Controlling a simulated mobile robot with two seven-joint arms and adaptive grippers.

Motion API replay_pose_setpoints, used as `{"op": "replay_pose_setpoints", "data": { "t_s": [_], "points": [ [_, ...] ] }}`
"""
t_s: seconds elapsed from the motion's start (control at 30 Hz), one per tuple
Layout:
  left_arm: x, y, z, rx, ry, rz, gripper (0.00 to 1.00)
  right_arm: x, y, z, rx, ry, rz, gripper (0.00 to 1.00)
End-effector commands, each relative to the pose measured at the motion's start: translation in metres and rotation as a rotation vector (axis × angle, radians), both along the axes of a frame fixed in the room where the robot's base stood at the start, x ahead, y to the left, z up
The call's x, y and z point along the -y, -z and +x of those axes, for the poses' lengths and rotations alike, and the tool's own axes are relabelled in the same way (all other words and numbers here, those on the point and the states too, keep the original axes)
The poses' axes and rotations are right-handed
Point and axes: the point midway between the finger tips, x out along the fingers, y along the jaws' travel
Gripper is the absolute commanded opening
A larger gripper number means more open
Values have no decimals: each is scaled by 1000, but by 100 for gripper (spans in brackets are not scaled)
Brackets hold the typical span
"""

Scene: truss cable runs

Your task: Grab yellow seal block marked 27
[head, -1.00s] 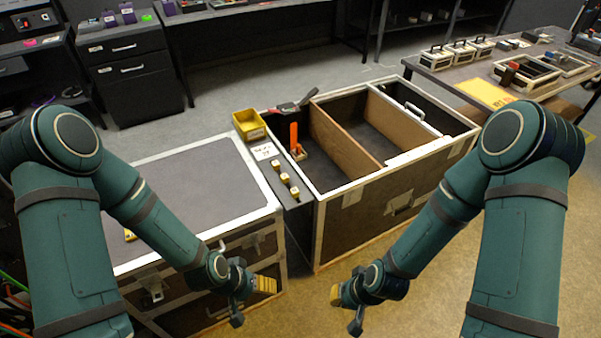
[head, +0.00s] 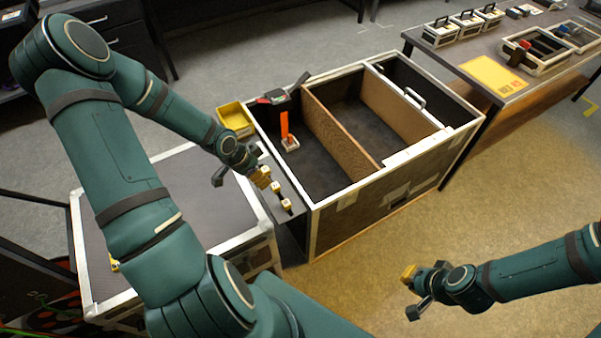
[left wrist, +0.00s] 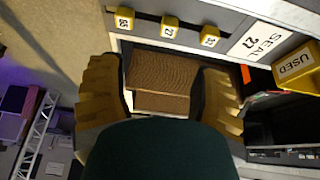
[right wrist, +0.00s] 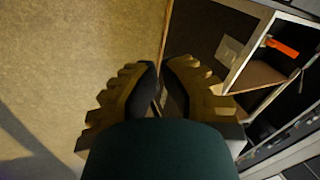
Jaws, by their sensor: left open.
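The yellow seal block marked 27 (left wrist: 169,27) is the middle of three yellow blocks in a row in the left wrist view. In the head view it appears to be the middle block (head: 277,187) on the grey ledge (head: 292,188). My left gripper (head: 263,178) is at the ledge, close to the far end of the row. In the left wrist view its fingers (left wrist: 162,80) are wide apart with nothing between them, and the blocks lie beyond the fingertips. My right gripper (head: 408,273) is over the floor at right, with a narrow empty gap between its fingers (right wrist: 160,72).
Other yellow blocks (left wrist: 123,18) (left wrist: 209,36) flank it closely. A SEAL 27 label (left wrist: 259,42) and a yellow USED bin (left wrist: 297,68) lie beyond the row. The open case (head: 352,190) with dividers and an orange upright part (head: 284,125) adjoins the ledge.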

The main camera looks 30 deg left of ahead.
Motion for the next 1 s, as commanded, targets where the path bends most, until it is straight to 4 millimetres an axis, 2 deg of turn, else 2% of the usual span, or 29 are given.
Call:
{"op": "replay_pose_setpoints", "data": {
  "t_s": [0.03,0.17,0.5,0.63,0.87,1.0],
  "points": [
    [-7,-3,-3,0,3,13,64,0,-2,0,0,0,0,0],
    [-12,1,-2,1,13,28,64,0,1,0,-1,0,0,0],
    [-1,59,18,1,18,27,64,-2,34,-11,-24,-18,5,0],
    [1,72,23,1,15,27,64,-2,39,-13,-28,-22,7,0],
    [2,81,26,1,13,28,64,-3,43,-14,-32,-25,7,0],
    [3,98,30,1,15,26,64,-3,50,-16,-37,-28,9,0]
  ]
}}
